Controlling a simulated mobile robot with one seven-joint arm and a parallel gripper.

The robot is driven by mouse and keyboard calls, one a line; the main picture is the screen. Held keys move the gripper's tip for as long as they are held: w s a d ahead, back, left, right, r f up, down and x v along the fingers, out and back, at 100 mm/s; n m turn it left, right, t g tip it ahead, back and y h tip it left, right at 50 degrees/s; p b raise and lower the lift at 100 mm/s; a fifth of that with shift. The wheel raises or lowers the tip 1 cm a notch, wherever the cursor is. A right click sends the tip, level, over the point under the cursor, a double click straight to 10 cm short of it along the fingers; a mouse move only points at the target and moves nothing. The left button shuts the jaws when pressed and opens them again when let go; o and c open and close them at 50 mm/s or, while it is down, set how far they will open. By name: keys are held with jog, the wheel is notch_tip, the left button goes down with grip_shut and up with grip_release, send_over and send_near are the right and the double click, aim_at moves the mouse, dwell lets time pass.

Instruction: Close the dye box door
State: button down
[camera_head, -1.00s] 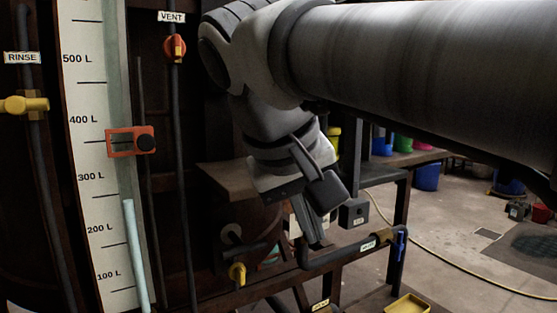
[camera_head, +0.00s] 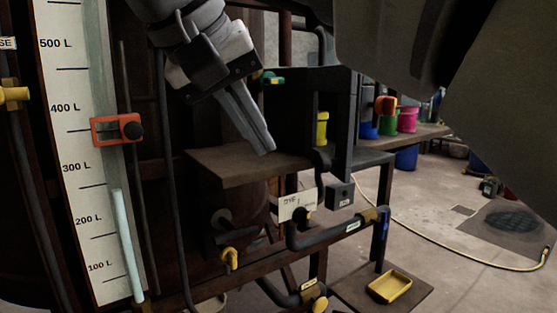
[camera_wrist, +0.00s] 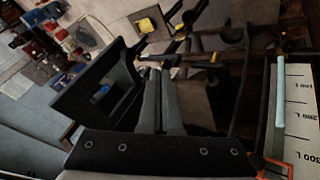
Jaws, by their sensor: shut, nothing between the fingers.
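The dye box (camera_head: 300,100) is a dark box standing on the frame right of the gauge in the head view. Its front looks open and dark inside. A dark upright panel (camera_head: 342,115) at its right side looks like the door, standing open; its hinge is not clear. In the wrist view a dark framed panel (camera_wrist: 75,98) lies left of my fingers. My gripper (camera_head: 266,149) is shut and empty, its fingertips pointing down in front of the box, above a brown board (camera_head: 225,168). The shut fingers also show in the wrist view (camera_wrist: 158,72). Contact with the door cannot be told.
A white gauge board (camera_head: 70,150) with a red slider (camera_head: 117,130) stands at left. A dark pipe (camera_head: 325,237) and yellow valve (camera_head: 229,258) are below. A yellow tray (camera_head: 389,287) sits low at right. Coloured buckets stand behind; floor at right is mostly clear.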

jog(key=w+d+f, duration=0.3)
jog(key=d, duration=0.2)
jog(key=shift+w+d+f, duration=0.15)
jog(key=shift+d+f, duration=0.1)
jog(key=shift+d, duration=0.05)
jog(key=shift+d, duration=0.15)
